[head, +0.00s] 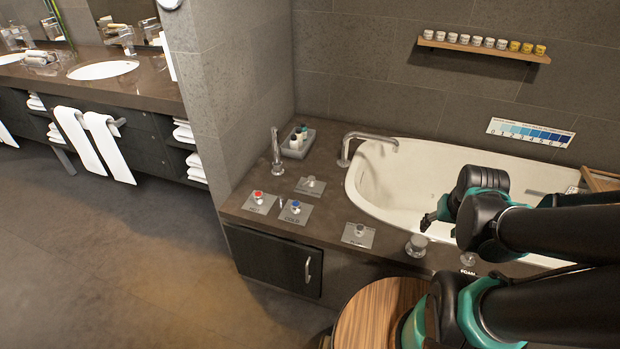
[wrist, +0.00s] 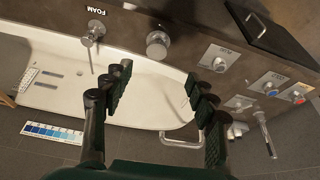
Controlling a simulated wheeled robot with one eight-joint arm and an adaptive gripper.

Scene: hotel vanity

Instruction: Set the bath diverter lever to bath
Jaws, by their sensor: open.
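My gripper (head: 430,218) is open and empty above the near rim of the white bathtub (head: 400,180). In the wrist view the open fingers (wrist: 158,88) are spread with the tub below them. Two grey plates with small metal fittings sit on the tub deck: a rear plate (head: 311,187) near the hand shower and a front plate (head: 358,235) by the tub's near left end. Their labels are too small to read, so I cannot tell which is the bath diverter lever, or its setting. Both the front plate (wrist: 219,58) and rear plate (wrist: 239,103) also show right of the fingers in the wrist view.
Red (head: 257,198) and blue (head: 295,207) knobs stand on the deck. A round metal knob (head: 417,245), a spout (head: 362,140), a hand shower (head: 276,152) and a bottle tray (head: 300,141) rise nearby. A round wooden stool (head: 370,318) stands in front.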

